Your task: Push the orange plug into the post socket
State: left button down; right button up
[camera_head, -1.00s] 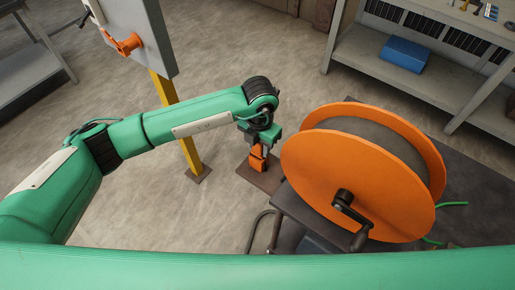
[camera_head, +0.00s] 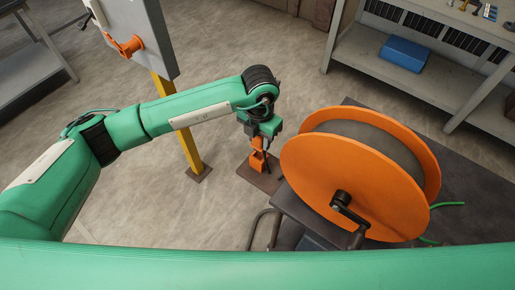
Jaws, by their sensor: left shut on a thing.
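The orange plug (camera_head: 257,160) is in the jaws of my left gripper (camera_head: 261,146), which points down in the middle of the head view. The plug shows over a small brown plate (camera_head: 268,183) left of the reel; I cannot tell if it touches it. An orange socket fitting (camera_head: 128,46) sticks out from a grey box (camera_head: 143,22) at the upper left. The box is on a yellow post (camera_head: 184,137), well to the left of the plug. My right gripper is not in view.
A big orange reel (camera_head: 345,185) with a crank stands on a dark table (camera_head: 470,200) close to the right of my left gripper. A grey shelf (camera_head: 455,85) with a blue box (camera_head: 404,54) is at the back right.

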pick_arm(q)
jog(key=shift+r+p, duration=0.65)
jog(key=shift+r, duration=1.3)
jog(key=shift+r, duration=0.1)
